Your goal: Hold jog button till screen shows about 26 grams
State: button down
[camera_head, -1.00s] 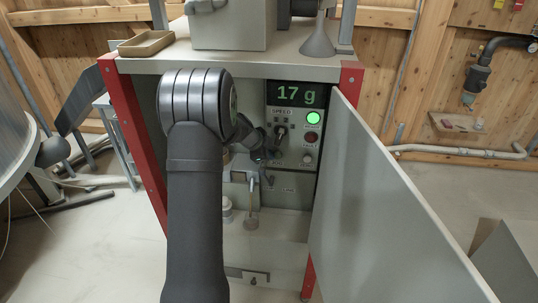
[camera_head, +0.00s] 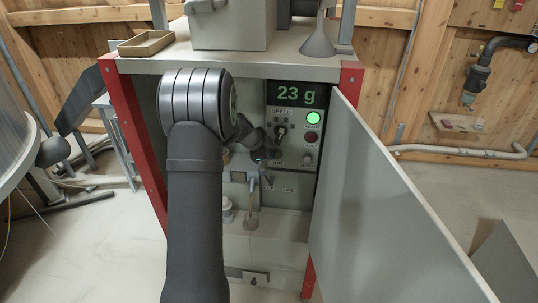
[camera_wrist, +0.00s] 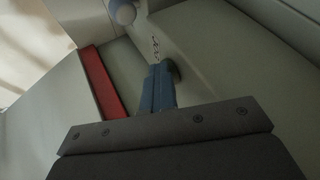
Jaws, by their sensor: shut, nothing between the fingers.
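The screen (camera_head: 294,94) on the control panel reads 23 g in green digits. A dark round patch shows beside the tips.
A lit green button (camera_head: 313,117), a dark red button (camera_head: 311,137) and a pale knob (camera_head: 307,158) are on the panel's right side. The open cabinet door (camera_head: 390,210) stands to the right. A red post (camera_head: 131,140) bounds the left. A tray (camera_head: 146,43) lies on top.

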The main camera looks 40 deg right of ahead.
jog(key=shift+w+d+r, duration=0.2)
jog(key=shift+d, duration=0.05)
jog(key=s+a+r, duration=0.4)
jog(key=a+r, duration=0.3)
jog(key=a, duration=0.2)
jog(key=shift+a+r, duration=0.2)
jog(key=shift+r, duration=0.1)
jog(key=shift+d+f, duration=0.1)
jog(key=shift+f, duration=0.05)
dwell(0.3)
jog(key=x, duration=0.8)
jog(key=v, duration=0.5)
jog(key=shift+s+a, duration=0.4)
jog(key=shift+a, duration=0.1)
